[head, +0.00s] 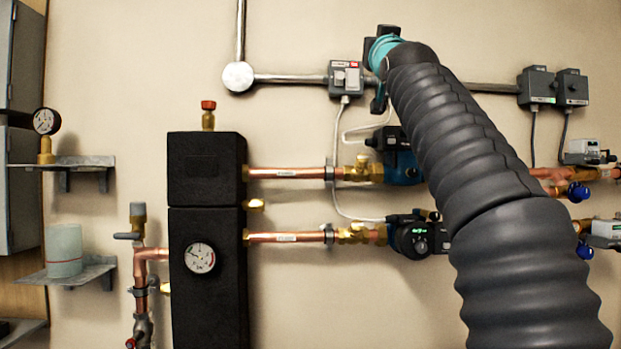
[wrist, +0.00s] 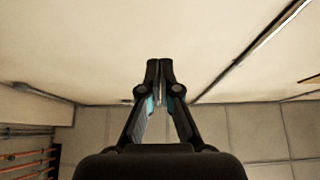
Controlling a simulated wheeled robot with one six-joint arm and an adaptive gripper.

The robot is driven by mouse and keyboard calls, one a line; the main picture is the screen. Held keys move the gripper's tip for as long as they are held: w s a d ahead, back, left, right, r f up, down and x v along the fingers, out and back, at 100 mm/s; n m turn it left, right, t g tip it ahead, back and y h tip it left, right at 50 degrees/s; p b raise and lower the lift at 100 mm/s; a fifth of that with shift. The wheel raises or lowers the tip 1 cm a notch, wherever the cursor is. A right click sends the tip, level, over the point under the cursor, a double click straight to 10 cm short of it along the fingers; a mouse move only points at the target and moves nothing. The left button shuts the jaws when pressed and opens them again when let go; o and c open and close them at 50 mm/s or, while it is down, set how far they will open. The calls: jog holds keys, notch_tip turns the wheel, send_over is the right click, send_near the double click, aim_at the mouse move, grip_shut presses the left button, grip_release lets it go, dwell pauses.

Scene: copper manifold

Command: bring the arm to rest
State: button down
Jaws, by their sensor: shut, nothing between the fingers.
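My gripper (wrist: 160,68) shows in the wrist view with its two black fingers together and nothing between them. It points toward a pale, plain surface. In the head view my ribbed grey arm rises from the lower right to the upper middle. Its teal and black end is near the top, in front of the wall. The fingertips cannot be made out clearly in the head view.
A black manifold block (head: 207,240) with copper pipes (head: 288,173) and pumps (head: 410,237) is on the wall. A grey switch box (head: 346,78) sits beside the arm's end. Shelves (head: 75,270) hold a cup (head: 64,250) and a gauge (head: 46,122) at left.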

jog(key=s+d+f+g, duration=0.1)
jog(key=s+f+g, duration=0.2)
jog(key=f, duration=0.8)
jog(key=s+d+f+g+h, duration=0.1)
jog(key=s+f+g, duration=0.15)
jog(key=f, duration=0.75)
jog(key=s+d+f+g, duration=0.15)
jog(key=f+g, duration=0.25)
jog(key=f, duration=0.7)
jog(key=s+f+g, duration=0.3)
jog(key=s+f, duration=0.5)
jog(key=f, duration=0.4)
jog(key=s+f+g, duration=0.3)
jog(key=s+f, duration=0.6)
jog(key=f, duration=0.4)
jog(key=s+f+g, duration=0.3)
jog(key=s+f, duration=0.6)
jog(key=f, duration=0.4)
jog(key=shift+m+h, duration=0.3)
jog(key=shift+m, duration=0.1)
